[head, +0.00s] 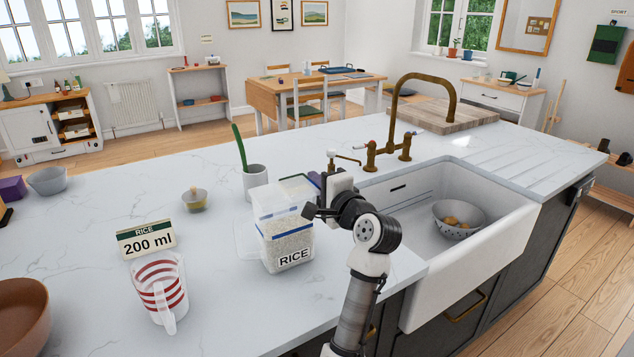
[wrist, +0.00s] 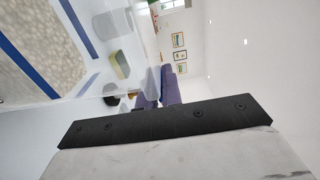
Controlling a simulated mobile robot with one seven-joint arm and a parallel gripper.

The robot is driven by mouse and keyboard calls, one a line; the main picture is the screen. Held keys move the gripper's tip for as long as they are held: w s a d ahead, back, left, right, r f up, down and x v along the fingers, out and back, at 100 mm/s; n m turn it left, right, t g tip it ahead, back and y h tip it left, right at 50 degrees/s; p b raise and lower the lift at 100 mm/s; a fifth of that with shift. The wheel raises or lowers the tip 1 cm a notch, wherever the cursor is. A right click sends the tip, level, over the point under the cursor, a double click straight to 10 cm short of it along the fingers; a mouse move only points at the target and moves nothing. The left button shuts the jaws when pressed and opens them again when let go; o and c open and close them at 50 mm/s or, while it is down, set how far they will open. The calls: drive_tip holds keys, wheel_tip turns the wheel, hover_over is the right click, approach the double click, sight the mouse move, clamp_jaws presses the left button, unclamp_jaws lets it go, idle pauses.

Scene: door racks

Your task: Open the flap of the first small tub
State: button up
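A clear tub labelled RICE (head: 285,238), part filled with white grains and with a blue band, stands on the counter left of the sink. A clear, pale flat piece shows at its left side; I cannot tell whether it is the flap. A dark green-edged top (head: 298,184) shows just behind the tub. My gripper (head: 316,186) is at the tub's upper right, with the wrist partly hiding it. I cannot tell whether it touches the tub. In the wrist view, the tub's grains and blue band (wrist: 62,18) fill the left, and purple finger parts (wrist: 165,90) show in the middle.
A striped measuring jug (head: 160,290) stands in front of a "RICE 200 ml" card (head: 146,240). The sink (head: 470,260) holds a colander (head: 458,220).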

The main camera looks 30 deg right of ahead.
sight(302, 184)
drive_tip(key=shift+r, duration=0.1)
clamp_jaws()
drive_tip(key=shift+r+n, duration=0.6)
drive_tip(key=shift+n, duration=0.3)
drive_tip(key=r+n, duration=0.1)
drive_tip(key=n, duration=0.1)
drive_tip(key=shift+a+r+n, duration=0.25)
drive_tip(key=shift+r+n, duration=0.05)
drive_tip(key=shift+r, duration=0.1)
drive_tip(key=r+n, duration=0.1)
drive_tip(key=a+r+n+b, duration=0.1)
drive_tip(key=n, duration=0.1)
drive_tip(key=shift+a+r+n, duration=0.1)
drive_tip(key=shift+n, duration=0.2)
drive_tip(key=a+r+n, duration=0.1)
drive_tip(key=a+n+b, duration=0.1)
drive_tip(key=n, duration=0.1)
drive_tip(key=shift+r+n, duration=0.3)
drive_tip(key=shift+r, duration=0.05)
drive_tip(key=a+n, duration=0.1)
drive_tip(key=a+r+n+b, duration=0.1)
drive_tip(key=n, duration=0.1)
drive_tip(key=shift+w+a+r, duration=0.1)
drive_tip(key=shift+a+r, duration=0.05)
drive_tip(key=shift+a, duration=0.2)
